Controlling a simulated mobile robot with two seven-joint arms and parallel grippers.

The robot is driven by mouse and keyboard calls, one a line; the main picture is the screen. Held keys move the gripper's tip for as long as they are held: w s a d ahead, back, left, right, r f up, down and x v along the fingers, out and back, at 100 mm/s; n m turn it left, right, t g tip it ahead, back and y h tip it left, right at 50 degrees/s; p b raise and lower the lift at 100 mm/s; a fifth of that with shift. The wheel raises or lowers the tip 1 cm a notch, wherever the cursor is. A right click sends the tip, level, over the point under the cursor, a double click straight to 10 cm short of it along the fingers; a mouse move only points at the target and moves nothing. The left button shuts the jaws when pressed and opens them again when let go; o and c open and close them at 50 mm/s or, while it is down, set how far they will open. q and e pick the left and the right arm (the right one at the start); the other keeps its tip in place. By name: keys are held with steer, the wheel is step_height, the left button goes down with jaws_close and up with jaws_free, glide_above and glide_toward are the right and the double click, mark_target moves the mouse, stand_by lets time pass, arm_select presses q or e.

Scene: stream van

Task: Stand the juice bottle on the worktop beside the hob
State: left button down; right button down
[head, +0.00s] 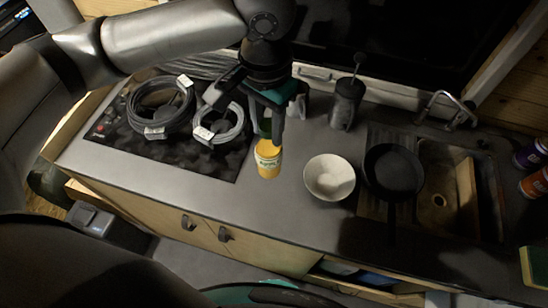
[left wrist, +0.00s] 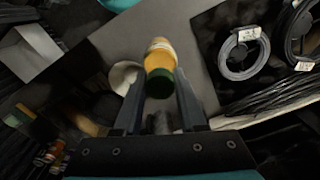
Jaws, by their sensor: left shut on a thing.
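The juice bottle (head: 268,160) is orange-yellow with a pale label and a dark green cap. It is upright at the worktop (head: 285,212), just right of the black hob (head: 208,160). My left gripper (head: 270,125) reaches down from above and is shut on the bottle near its cap. In the left wrist view the bottle (left wrist: 159,55) shows between the fingers of the left gripper (left wrist: 157,85), green cap nearest the camera. I cannot tell for sure whether its base touches the worktop. My right gripper is not in view.
Coiled cables (head: 160,107) lie on the hob. A white bowl (head: 329,177) stands close right of the bottle. A black pan (head: 393,172) sits by the sink (head: 448,200). Worktop in front of the bottle is clear.

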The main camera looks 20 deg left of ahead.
mark_target(269, 162)
arm_select(q)
step_height(269, 162, down, 12)
steer(key=shift+w+b, duration=0.15)
steer(key=shift+b, duration=0.2)
steer(key=shift+c, duration=2.4)
jaws_free()
steer(key=shift+f, duration=0.15)
step_height(269, 162, up, 12)
steer(key=shift+r+p, duration=0.15)
steer(key=shift+p, duration=0.3)
